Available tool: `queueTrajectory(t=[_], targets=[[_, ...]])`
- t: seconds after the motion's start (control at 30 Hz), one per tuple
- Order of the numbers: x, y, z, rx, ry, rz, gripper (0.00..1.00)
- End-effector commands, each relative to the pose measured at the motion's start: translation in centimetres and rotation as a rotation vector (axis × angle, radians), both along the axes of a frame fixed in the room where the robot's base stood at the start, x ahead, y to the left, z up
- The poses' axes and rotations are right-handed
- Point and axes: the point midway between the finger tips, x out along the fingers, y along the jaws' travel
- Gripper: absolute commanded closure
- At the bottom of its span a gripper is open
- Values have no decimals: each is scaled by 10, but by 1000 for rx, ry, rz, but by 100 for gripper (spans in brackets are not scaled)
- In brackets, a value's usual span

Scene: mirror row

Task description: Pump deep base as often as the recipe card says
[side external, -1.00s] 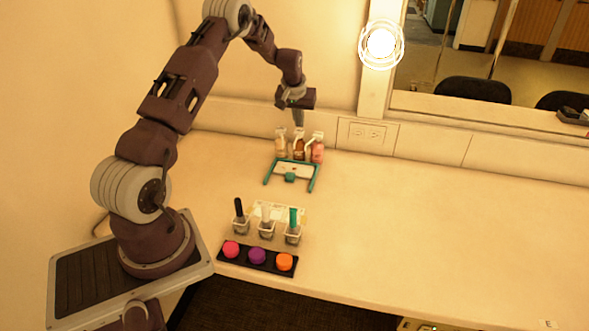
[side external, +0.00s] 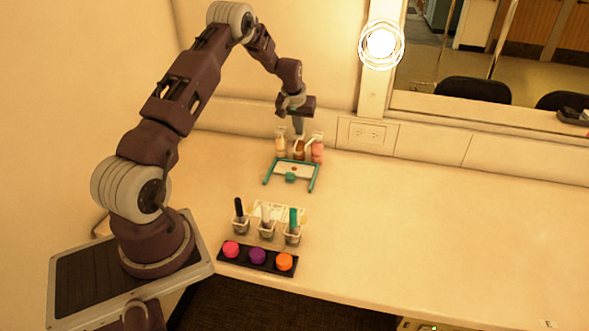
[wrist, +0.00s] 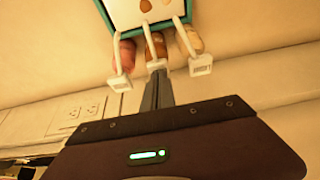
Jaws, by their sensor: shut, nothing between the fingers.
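Three pump bottles stand in a row near the wall: a pale one (side external: 281,148), a brown one (side external: 299,153) in the middle and a pink one (side external: 317,152). My gripper (side external: 299,132) is shut and empty, pointing down over the brown bottle. In the wrist view its fingertips (wrist: 157,76) meet the middle white pump head (wrist: 156,65), which sits lower than its neighbours; contact appears likely. The brown bottle (wrist: 155,46) is partly hidden there. A white card with brown drop marks (wrist: 146,10) in a teal frame (wrist: 188,14) is cut off, so its full marks cannot be read.
In front stand several small clear cups with black, white and teal handles (side external: 293,218). A black strip (side external: 270,262) holds pink, purple and orange round pieces. The counter to the right is clear. A wall with an outlet (side external: 366,133) is close behind the bottles.

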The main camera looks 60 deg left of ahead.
Motion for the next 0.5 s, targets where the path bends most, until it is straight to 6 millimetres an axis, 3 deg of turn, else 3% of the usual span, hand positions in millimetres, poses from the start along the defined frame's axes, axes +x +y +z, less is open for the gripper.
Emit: queueTrajectory(t=[0.27,0.5], targets=[[0,0,1,-1,1,0,100],[0,0,17,-1,1,0,100]])
